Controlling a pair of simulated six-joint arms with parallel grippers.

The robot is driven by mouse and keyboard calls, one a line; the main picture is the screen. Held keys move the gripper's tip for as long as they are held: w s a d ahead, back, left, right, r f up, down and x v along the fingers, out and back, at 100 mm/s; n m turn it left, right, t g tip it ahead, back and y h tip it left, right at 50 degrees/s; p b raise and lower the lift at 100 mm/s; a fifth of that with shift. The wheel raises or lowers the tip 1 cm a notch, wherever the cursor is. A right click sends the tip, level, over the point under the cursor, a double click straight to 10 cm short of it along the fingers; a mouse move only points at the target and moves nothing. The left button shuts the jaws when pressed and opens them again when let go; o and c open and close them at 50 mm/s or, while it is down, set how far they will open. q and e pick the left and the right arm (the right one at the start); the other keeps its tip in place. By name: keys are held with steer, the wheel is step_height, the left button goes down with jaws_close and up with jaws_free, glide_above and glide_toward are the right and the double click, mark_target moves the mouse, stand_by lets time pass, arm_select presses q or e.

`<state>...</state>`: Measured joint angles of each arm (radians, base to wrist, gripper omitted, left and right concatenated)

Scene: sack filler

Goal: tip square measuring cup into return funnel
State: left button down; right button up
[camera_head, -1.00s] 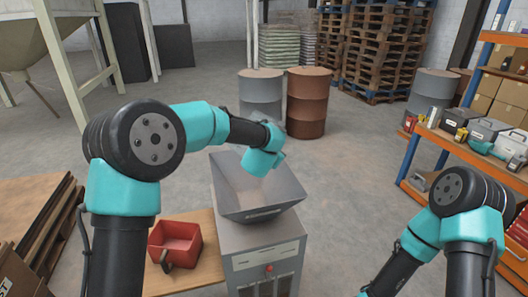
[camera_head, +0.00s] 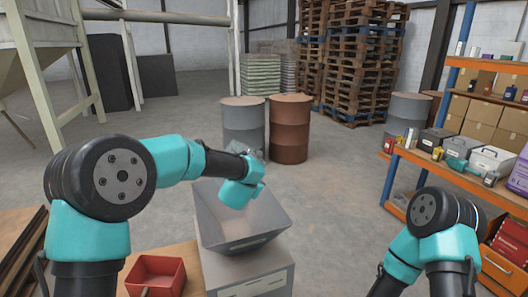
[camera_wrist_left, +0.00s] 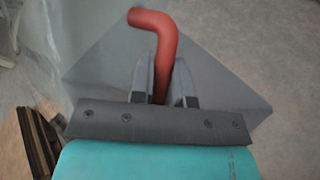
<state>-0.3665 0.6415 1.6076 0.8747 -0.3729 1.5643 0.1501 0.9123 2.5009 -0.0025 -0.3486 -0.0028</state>
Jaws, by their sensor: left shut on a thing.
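My left gripper (camera_wrist_left: 161,78) is shut on a red bent handle (camera_wrist_left: 168,45) in the left wrist view. Whatever the handle belongs to is not clearly visible. In the head view the left wrist hangs over the grey square funnel (camera_head: 262,228), and its jaws are hidden. The funnel's grey sloping sides appear behind the jaws in the left wrist view (camera_wrist_left: 220,85). A red square open container (camera_head: 155,272) stands on the wooden surface left of the funnel, apart from my gripper. My right arm is at the right; its gripper is out of view.
The funnel sits on a grey cabinet (camera_head: 255,282). A grey drum (camera_head: 243,125) and a brown drum (camera_head: 289,130) stand behind it. An orange-framed shelf (camera_head: 400,180) with boxes is at the right. The floor between funnel and shelf is clear.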

arm_select(q)
steer(key=s+a+r+n+y, duration=0.1)
steer(key=s+a+n+y, duration=0.1)
steer(key=s+a, duration=1.3)
steer(key=s, duration=0.3)
steer(key=shift+a+y, duration=0.3)
steer(key=shift+y, duration=0.1)
steer(key=shift+f+n, duration=0.1)
steer(key=shift+n, duration=0.2)
